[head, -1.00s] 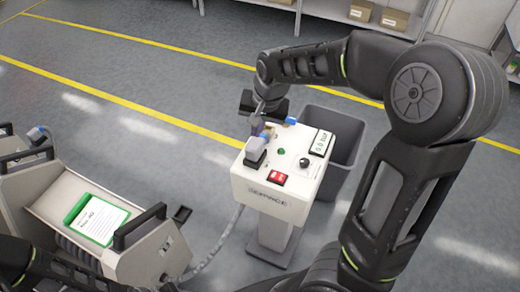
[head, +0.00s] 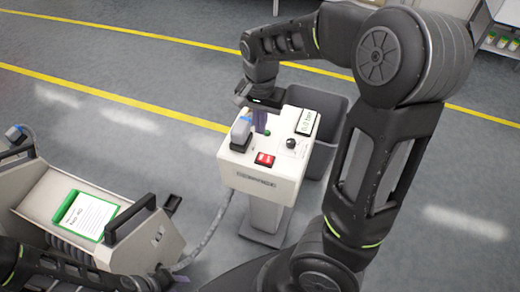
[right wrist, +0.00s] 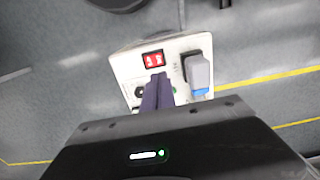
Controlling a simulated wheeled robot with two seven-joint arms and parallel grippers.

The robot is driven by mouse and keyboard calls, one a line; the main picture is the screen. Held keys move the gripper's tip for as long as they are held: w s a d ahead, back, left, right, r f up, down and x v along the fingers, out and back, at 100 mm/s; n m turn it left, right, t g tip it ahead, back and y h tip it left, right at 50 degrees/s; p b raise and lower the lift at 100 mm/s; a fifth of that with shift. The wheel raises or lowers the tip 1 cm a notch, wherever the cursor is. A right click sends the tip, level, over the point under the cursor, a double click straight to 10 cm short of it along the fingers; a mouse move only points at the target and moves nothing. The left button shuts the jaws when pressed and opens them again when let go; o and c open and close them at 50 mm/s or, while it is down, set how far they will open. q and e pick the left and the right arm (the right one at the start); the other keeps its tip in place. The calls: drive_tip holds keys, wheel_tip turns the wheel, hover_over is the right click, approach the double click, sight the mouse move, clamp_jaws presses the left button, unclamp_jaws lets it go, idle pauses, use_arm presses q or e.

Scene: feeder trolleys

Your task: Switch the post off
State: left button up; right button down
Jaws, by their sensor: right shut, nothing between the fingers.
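The post (head: 262,185) is a white box on a pedestal with a slanted top. A red rocker switch (head: 265,159) sits near its front edge and also shows in the right wrist view (right wrist: 154,60). A green button (head: 267,132), a black knob (head: 291,143), a display (head: 306,122) and a grey plug with a blue part (head: 240,132) are also on top. My right gripper (head: 262,122) is shut and empty above the back of the top. In the right wrist view its fingertips (right wrist: 158,78) appear just short of the red switch; contact cannot be told. My left gripper's fingers cannot be made out.
A dark grey bin (head: 325,150) stands behind the post at right. A trolley (head: 40,200) with a green-edged card (head: 85,215) and black handles is at left. A grey cable (head: 212,245) runs between trolley and post. Open floor with yellow lines lies beyond.

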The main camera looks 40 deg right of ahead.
sight(261, 158)
wheel_tip(261, 158, down, 11)
drive_tip(key=shift+f, duration=0.4)
drive_tip(key=shift+f, duration=0.3)
drive_tip(key=shift+a+r, duration=0.1)
drive_tip(key=shift+s, duration=0.1)
